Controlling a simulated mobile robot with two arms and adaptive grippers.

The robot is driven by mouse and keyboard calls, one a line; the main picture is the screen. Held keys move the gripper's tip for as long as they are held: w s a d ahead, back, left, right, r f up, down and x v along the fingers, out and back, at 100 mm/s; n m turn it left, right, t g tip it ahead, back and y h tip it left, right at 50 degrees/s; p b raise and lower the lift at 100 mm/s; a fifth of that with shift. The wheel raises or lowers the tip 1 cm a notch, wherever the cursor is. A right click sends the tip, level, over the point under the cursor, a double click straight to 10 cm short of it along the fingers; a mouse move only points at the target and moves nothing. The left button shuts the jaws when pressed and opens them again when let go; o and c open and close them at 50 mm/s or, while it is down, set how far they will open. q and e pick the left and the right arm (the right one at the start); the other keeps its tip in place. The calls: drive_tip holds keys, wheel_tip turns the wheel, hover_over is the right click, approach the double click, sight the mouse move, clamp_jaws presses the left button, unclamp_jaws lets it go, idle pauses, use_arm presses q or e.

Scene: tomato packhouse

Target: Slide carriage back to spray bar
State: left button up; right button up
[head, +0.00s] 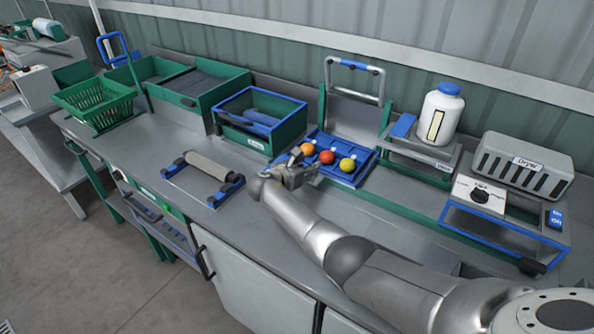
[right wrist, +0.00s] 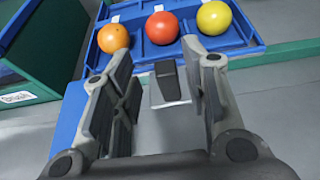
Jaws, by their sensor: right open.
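The carriage is a blue tray (head: 347,178) with an orange, a red and a yellow tomato in a row in its compartments; it also shows in the right wrist view (right wrist: 250,48). A dark upright knob (right wrist: 167,80) stands at its near side. My right gripper (head: 291,172) is at the tray's near left side. In the right wrist view my right gripper (right wrist: 157,65) is open, with a finger on each side of the knob and visible gaps. A grey arch with a blue top piece (head: 355,65), seemingly the spray bar, stands behind the tray. My left gripper is out of view.
A green rail (head: 420,215) runs right from the tray toward the dryer (head: 522,165) and its dial box (head: 480,196). A white bottle (head: 441,115) stands on a scale. A green bin (head: 262,118) is left of the tray, and a roller stand (head: 208,167) lies nearer.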

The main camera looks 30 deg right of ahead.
drive_tip(key=v, duration=1.1)
drive_tip(key=shift+a, duration=0.25)
